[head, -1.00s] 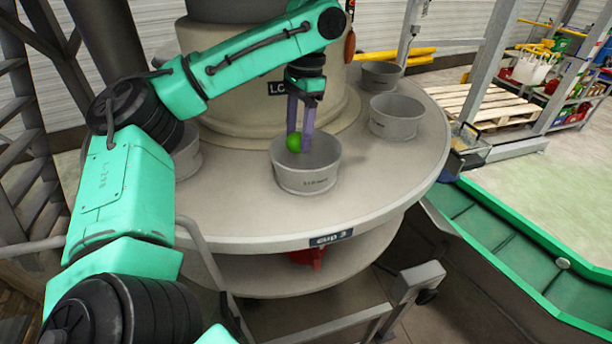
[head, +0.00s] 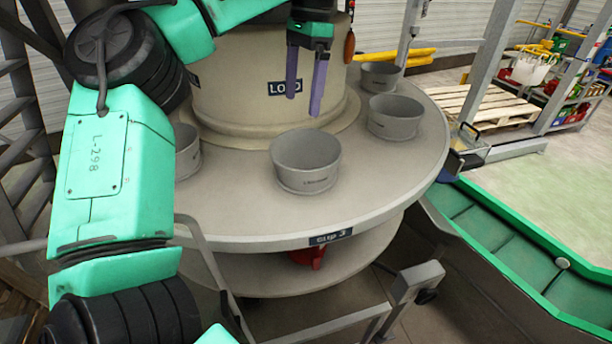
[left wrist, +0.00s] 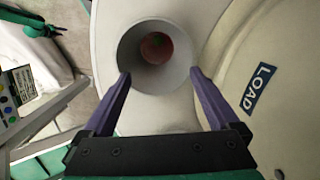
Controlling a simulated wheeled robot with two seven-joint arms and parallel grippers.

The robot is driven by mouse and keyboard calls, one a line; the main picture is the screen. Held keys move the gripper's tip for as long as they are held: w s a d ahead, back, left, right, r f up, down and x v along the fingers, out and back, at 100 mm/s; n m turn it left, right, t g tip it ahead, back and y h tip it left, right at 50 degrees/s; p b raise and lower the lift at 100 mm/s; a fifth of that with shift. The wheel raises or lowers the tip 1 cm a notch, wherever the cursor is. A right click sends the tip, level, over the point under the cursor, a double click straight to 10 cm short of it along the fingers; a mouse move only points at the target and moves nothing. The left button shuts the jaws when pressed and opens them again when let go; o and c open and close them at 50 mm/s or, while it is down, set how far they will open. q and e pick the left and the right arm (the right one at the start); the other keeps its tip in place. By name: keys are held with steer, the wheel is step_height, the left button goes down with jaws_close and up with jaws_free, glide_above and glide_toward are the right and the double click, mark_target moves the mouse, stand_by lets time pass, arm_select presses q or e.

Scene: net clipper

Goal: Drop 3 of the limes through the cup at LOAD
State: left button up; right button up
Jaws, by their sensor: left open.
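The grey cup (head: 305,170) stands at the front of the round table, before the dark LOAD sign (head: 285,88). My left gripper (head: 304,103) is open and empty, its purple fingers pointing down above and just behind the cup. In the left wrist view the cup (left wrist: 128,52) lies ahead of the open fingertips (left wrist: 160,73). A dark red round area (left wrist: 157,47) with a small green spot shows down inside it; I cannot tell what the green spot is. No lime is plainly visible. My right gripper is out of view.
Other grey cups stand on the round table (head: 240,205), at the right (head: 395,118), back right (head: 380,75) and left (head: 187,150). A red object (head: 308,257) shows beneath the table. A green-edged conveyor (head: 500,235) runs at the right.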

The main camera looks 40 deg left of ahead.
arm_select(q)
steer(key=r, duration=0.3)
steer(key=shift+w+d+r, duration=0.1)
steer(key=shift+w+r, duration=0.1)
steer(key=shift+r, duration=0.1)
